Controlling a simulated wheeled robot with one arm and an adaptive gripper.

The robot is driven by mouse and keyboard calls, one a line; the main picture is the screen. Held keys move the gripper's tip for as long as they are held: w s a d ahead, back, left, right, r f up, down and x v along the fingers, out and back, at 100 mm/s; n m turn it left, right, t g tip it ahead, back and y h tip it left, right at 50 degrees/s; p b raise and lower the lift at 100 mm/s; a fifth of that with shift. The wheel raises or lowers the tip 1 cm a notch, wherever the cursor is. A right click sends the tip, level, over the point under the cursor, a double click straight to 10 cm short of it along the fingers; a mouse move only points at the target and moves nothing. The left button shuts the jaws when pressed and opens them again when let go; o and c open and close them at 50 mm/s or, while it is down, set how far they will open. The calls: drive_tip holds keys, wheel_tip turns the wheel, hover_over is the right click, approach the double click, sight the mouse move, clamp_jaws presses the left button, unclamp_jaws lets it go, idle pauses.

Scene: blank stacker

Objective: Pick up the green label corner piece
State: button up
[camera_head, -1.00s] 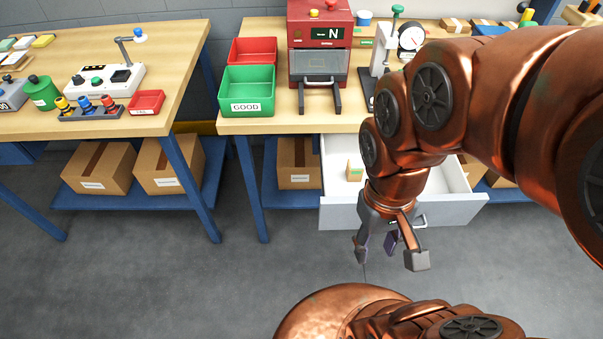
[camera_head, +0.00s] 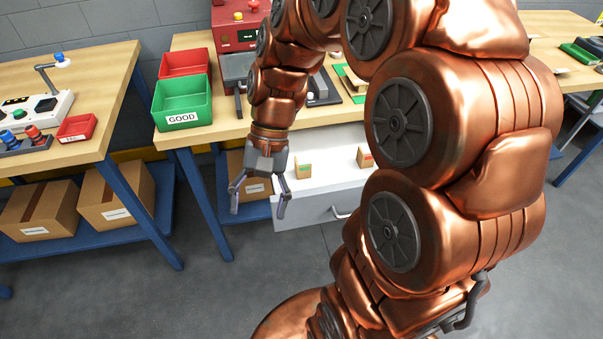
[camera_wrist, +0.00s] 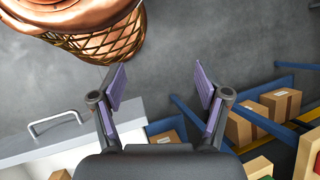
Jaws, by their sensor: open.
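A small tan piece with a green label (camera_head: 304,169) stands in the open white drawer (camera_head: 318,210), near its left side. A similar piece with a red label (camera_head: 365,157) stands to its right. My gripper (camera_head: 260,203) is open and empty, pointing down in front of the drawer's left end, to the left of the green-labelled piece and apart from it. In the wrist view, the space between my fingers (camera_wrist: 160,88) is empty. The drawer front with its handle (camera_wrist: 55,122) is at the left there. A tan bit (camera_wrist: 60,174) shows at the bottom left, too cut off to identify.
The workbench above the drawer holds a green GOOD bin (camera_head: 182,105), a red bin (camera_head: 184,63) and a red machine (camera_head: 232,58). Cardboard boxes (camera_head: 112,196) sit on the blue lower shelf at left. The floor before the drawer is partly open.

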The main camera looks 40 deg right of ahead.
drive_tip(key=w+d+f+m+y+b, duration=0.2)
drive_tip(key=w+d+f+m+y, duration=0.15)
drive_tip(key=w, duration=0.45)
drive_tip(key=m+t+y+b, duration=0.4)
drive_tip(key=m+t+b, duration=0.3)
drive_tip(key=m, duration=0.5)
approach(296, 175)
drive_tip(key=a+r, duration=0.1)
drive_tip(key=a+r+t+p, duration=0.1)
drive_tip(key=shift+w+a+r, duration=0.1)
drive_tip(key=shift+w+a, duration=0.05)
drive_tip(key=shift+a, duration=0.2)
drive_tip(key=shift+w+d+m, duration=0.2)
drive_tip(key=shift+d+m, duration=0.05)
drive_tip(key=shift+d, duration=0.1)
drive_tip(key=shift+x, duration=3.85)
drive_tip(key=shift+s, duration=0.15)
drive_tip(key=c, duration=0.9)
